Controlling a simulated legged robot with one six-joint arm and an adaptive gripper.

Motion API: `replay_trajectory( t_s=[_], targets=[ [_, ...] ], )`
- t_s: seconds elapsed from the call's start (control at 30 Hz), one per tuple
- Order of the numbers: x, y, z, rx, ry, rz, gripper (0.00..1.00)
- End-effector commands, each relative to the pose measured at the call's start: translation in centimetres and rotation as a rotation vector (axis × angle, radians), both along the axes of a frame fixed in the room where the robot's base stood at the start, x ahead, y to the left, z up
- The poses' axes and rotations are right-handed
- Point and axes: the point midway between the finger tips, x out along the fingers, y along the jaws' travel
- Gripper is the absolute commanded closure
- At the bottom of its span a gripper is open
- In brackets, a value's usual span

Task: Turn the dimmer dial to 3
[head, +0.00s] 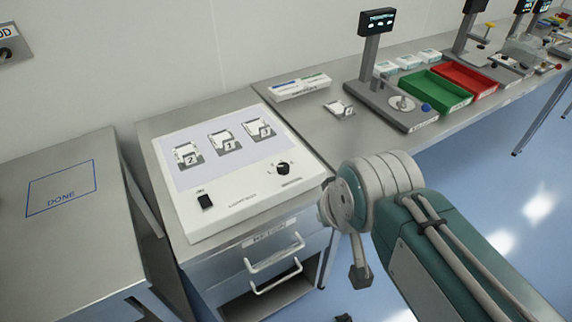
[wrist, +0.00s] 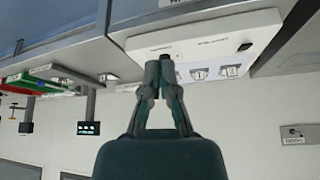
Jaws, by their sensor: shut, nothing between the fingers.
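The dimmer dial (head: 283,168) is a small round black knob at the right front of a white light-box panel (head: 245,203). Small marks surround it, but I cannot read its setting. A dark rocker switch (head: 205,202) sits at the panel's left front. My gripper (wrist: 158,60) shows in the wrist view with its fingertips together and nothing between them. The panel (wrist: 205,42) lies beyond the fingertips there, upside down, and the dial is not clearly visible. In the head view my arm is right of the panel; the fingertips cannot be made out.
Numbered tags 2 (head: 190,158), 1 (head: 226,145) and 3 (head: 264,131) lie on the panel. Drawer handles (head: 273,254) project below it. A table marked DONE (head: 90,170) stands left. Green (head: 436,91) and red (head: 464,80) trays and a display post (head: 371,62) stand on the right bench.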

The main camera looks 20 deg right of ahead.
Motion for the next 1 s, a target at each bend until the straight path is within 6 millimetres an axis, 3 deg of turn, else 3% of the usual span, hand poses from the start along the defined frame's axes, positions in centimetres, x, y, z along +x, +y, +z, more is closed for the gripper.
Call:
replay_trajectory(
  t_s=[0.03, 0.1, 0.2, 0.6, 0.77, 1.0],
  targets=[
    [0.0, 0.0, 0.0, 0.0, 0.0, 0.0, 0.87],
    [0.2, 0.1, 0.1, -0.005, 0.004, 0.01, 0.55],
    [1.4, 0.0, 0.7, -0.032, 0.03, 0.061, 0.18],
    [11.4, 0.1, 2.7, -0.21, 0.222, 0.534, 0.18],
    [15.8, 0.2, 2.1, -0.256, 0.293, 0.738, 0.18],
    [22.0, 0.3, -0.3, -0.297, 0.382, 1.047, 0.18]
  ],
)
